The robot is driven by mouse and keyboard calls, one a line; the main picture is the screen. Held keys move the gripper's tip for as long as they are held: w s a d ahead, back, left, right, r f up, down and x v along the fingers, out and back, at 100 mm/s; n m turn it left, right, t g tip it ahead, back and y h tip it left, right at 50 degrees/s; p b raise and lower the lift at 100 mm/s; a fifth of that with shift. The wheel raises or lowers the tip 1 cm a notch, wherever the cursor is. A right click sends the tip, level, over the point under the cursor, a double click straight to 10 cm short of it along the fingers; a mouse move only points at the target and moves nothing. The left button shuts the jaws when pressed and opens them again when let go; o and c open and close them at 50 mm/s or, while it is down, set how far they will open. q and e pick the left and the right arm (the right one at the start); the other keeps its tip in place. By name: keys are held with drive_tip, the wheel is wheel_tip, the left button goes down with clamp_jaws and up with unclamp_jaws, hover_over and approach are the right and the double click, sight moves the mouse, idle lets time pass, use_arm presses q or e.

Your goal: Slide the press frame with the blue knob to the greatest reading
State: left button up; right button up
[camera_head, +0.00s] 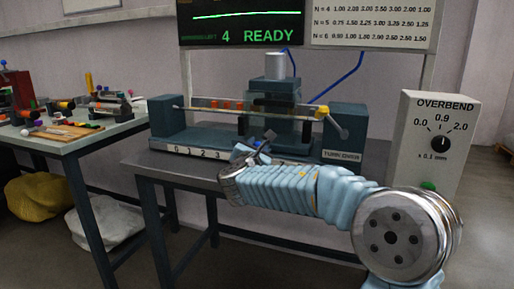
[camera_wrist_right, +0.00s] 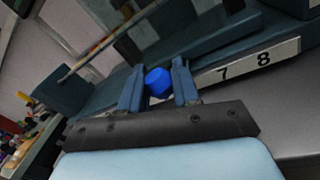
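The press frame (camera_head: 273,95), a dark teal block with a grey cylinder on top, stands mid-way along the bench fixture in the head view. My right gripper (camera_head: 265,140) reaches to its front low side. In the right wrist view the blue knob (camera_wrist_right: 158,82) sits between the two fingers of my right gripper (camera_wrist_right: 159,80). The fingers are close together with the knob filling the gap, so they look shut on it. The scale strip (camera_head: 195,152) shows 0 to 3 at its left; 7 and 8 show on the strip (camera_wrist_right: 245,66) in the wrist view. My left gripper is out of view.
A screen (camera_head: 240,20) reads 4 READY. The OVERBEND box (camera_head: 432,140) with a dial stands right. A side table (camera_head: 75,135) holds clutter at left.

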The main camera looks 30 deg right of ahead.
clamp_jaws()
drive_tip(key=w+a, duration=0.3)
drive_tip(key=w, duration=0.1)
drive_tip(key=shift+w+a, duration=0.1)
drive_tip(key=shift+a, duration=0.25)
drive_tip(key=o, duration=0.9)
unclamp_jaws()
drive_tip(key=shift+c, duration=0.2)
drive_tip(key=b+v, duration=0.2)
drive_tip(key=v, duration=1.1)
drive_tip(key=shift+s+a, duration=0.2)
drive_tip(key=shift+s, duration=0.15)
